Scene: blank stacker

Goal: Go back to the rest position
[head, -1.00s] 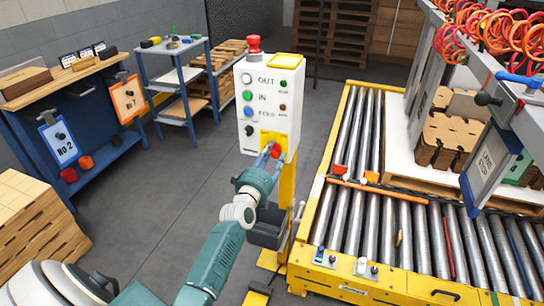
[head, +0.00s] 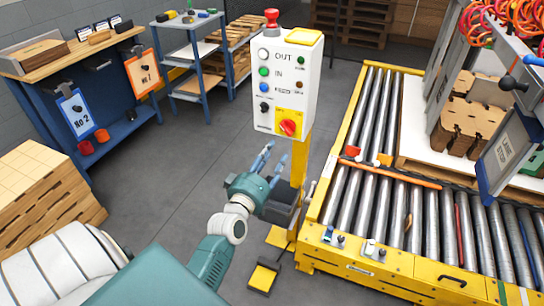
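My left gripper (head: 272,161) is in the middle of the head view, below and a little left of the control box. Its two blue fingers are apart with nothing between them. The white control box (head: 285,75) stands on a yellow post, with OUT and IN labels and several coloured buttons. Its red rotary switch (head: 288,127) on a yellow plate is in full view, clear of my fingers. My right gripper is not in view.
A roller conveyor (head: 372,200) with a yellow frame fills the right side. A blue workbench (head: 110,140) and stacked cardboard (head: 40,195) are at the left. A yellow foot pedal (head: 263,277) is on the floor. Grey floor between bench and post is clear.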

